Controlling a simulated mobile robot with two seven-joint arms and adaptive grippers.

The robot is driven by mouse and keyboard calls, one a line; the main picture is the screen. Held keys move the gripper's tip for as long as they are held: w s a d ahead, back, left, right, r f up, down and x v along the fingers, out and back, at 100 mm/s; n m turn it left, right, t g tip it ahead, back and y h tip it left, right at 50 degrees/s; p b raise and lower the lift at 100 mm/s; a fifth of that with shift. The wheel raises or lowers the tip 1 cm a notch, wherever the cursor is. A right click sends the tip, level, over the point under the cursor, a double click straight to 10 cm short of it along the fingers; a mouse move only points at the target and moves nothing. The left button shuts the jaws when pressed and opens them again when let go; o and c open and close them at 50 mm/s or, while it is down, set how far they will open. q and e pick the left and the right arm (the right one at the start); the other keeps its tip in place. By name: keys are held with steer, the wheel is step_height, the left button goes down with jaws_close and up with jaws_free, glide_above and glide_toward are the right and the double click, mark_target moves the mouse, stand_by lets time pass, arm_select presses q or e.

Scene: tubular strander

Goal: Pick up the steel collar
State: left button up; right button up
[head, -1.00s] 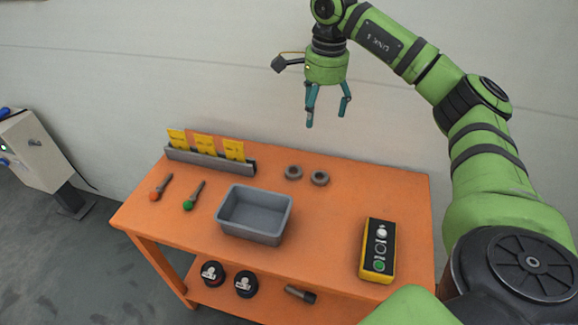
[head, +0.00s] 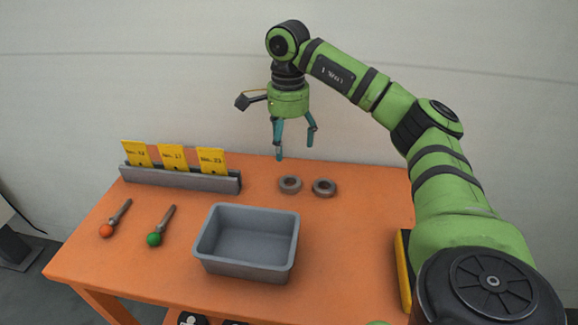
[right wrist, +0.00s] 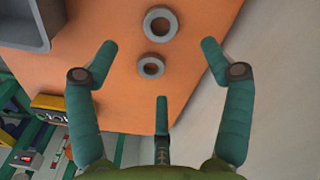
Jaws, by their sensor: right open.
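Two grey ring-shaped collars lie flat on the orange table, side by side near its back edge. The left collar (head: 290,184) shows at the top of the right wrist view (right wrist: 160,22). The right collar (head: 324,187) is lower in that view (right wrist: 151,67), between my spread fingers. My right gripper (head: 294,152) is open and empty, with its fingers pointing down above and behind the collars. Its three teal fingers also show in the right wrist view (right wrist: 158,62). Neither collar is touched. My left gripper is out of view.
A grey bin (head: 247,240) stands in front of the collars. A rack (head: 180,179) with yellow cards is at back left. Two tools, orange-ended (head: 114,220) and green-ended (head: 160,227), lie left. A yellow control box (head: 404,270) is partly hidden by my right arm.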

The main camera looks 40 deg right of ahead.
steer(key=b, duration=0.3)
glide_toward(290, 187)
steer(key=shift+a, duration=0.15)
steer(key=shift+f, duration=0.6)
steer(key=f, duration=0.5)
steer(key=shift+d+f, duration=0.2)
steer(key=shift+f, duration=0.2)
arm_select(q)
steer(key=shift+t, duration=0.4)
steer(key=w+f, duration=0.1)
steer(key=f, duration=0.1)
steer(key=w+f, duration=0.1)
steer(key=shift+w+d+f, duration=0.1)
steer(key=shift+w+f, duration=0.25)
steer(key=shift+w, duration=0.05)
arm_select(e)
steer(key=c, duration=1.4)
